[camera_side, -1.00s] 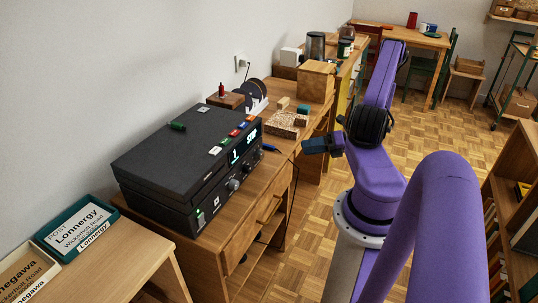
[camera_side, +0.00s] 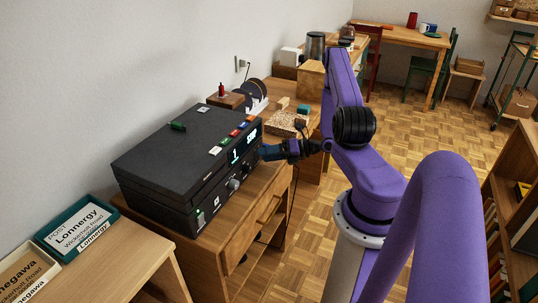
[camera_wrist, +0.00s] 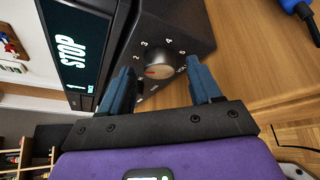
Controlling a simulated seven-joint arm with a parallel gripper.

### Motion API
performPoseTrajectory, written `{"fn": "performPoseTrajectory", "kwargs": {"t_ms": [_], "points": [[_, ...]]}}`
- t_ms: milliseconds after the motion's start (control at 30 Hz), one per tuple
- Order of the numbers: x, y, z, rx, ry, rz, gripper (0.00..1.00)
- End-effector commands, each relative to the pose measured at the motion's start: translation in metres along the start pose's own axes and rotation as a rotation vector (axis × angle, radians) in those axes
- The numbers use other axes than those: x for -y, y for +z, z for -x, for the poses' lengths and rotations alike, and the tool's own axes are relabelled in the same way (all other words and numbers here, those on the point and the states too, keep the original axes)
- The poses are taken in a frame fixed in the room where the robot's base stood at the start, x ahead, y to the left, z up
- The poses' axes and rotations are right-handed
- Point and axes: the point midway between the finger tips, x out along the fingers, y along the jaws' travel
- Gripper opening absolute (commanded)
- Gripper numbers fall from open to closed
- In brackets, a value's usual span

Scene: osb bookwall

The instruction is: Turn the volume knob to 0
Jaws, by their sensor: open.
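The left finger hides some of the scale. My gripper (camera_wrist: 160,76) is open, with one blue finger on each side of the knob in the picture. I cannot tell whether either finger touches it. In the side view, my gripper (camera_side: 268,152) is at the right end of the device's front and covers part of it.
The black device (camera_side: 185,150) stands on a wooden desk (camera_side: 228,237). Its display (camera_wrist: 75,45) reads STOP. A blue-handled object (camera_wrist: 297,8) lies on the desk near the panel. Small blocks and a cork-like slab (camera_side: 284,124) are behind the gripper. Open floor lies to the right.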

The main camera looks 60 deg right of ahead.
Motion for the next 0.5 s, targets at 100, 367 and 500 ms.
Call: {"fn": "performPoseTrajectory", "kwargs": {"t_ms": [100,367,500], "points": [[-0.0001,0.0,-0.0005,0.0,0.0,0.0,0.63],[-0.0001,0.0,-0.0003,0.0,0.0,0.0,0.15],[-0.0003,-0.0001,-0.0002,0.0,0.001,0.0,0.08]]}}
